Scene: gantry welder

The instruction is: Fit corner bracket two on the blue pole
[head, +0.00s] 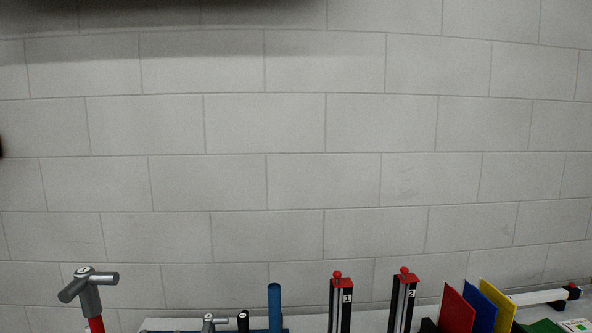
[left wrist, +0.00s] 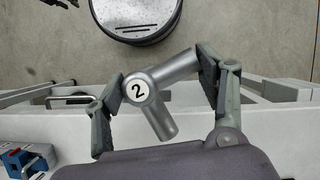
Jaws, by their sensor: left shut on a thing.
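Corner bracket two (left wrist: 163,88), a grey metal elbow with a round white label reading 2, is in the left wrist view. My left gripper (left wrist: 160,85) is shut on it, with a finger at each side. The bracket is over the white table edge and the floor, away from any pole there. In the head view the blue pole (head: 275,306) stands upright at the bottom centre, its top bare and its foot cut off. Neither gripper shows in the head view.
In the head view a grey bracket (head: 88,285) sits on a red pole (head: 96,325) at far left. Another grey bracket (head: 209,323) is left of the blue pole. Black posts (head: 341,300) (head: 403,298) and coloured panels (head: 480,305) stand to the right.

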